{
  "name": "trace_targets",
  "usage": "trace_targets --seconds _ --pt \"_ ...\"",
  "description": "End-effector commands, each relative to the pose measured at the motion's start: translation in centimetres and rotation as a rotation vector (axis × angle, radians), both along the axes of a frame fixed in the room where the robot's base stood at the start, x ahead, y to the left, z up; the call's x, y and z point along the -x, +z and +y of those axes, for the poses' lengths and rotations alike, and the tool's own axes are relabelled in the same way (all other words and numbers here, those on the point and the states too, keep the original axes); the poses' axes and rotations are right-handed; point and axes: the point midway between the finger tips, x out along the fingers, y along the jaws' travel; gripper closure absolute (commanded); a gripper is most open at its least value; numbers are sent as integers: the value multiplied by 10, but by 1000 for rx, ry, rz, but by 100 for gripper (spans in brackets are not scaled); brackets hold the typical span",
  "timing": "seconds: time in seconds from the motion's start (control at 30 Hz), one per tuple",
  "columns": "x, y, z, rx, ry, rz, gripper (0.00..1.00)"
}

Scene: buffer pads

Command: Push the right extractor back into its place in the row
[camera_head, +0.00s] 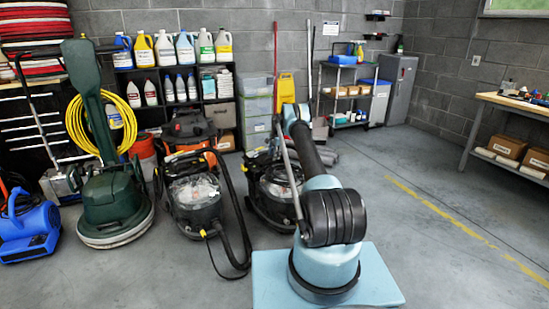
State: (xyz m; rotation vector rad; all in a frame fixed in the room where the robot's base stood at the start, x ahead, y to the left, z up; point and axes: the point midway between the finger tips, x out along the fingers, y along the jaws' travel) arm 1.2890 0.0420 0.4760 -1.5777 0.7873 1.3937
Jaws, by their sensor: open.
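The right extractor (278,186) is a black machine with a clear domed top. It stands on the floor right of centre, partly hidden behind my arm. The left extractor (196,196) looks alike and stands to its left, with a black hose (236,215) looping down to the floor between them. My light blue and black arm rises from the bottom centre and reaches away past the right extractor's right side. My gripper does not show; the arm's far end is hidden behind its own links. I cannot tell whether it touches the extractor.
A green floor machine (112,205) and a blue air mover (27,228) stand further left. An orange and black vacuum (190,133), a bottle shelf (172,90) and clear bins (256,105) are behind. The floor (425,240) to the right is open, up to a workbench (512,105).

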Motion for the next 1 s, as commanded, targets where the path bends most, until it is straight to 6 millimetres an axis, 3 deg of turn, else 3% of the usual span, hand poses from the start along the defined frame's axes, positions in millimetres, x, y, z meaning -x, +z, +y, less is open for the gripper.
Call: trace_targets --seconds 0.27,0.73,1.0 --pt "5 25 -1 -1 1 0 59" --pt "17 96 -9 0 0 1 59" --pt "20 115 -11 1 -1 1 59"
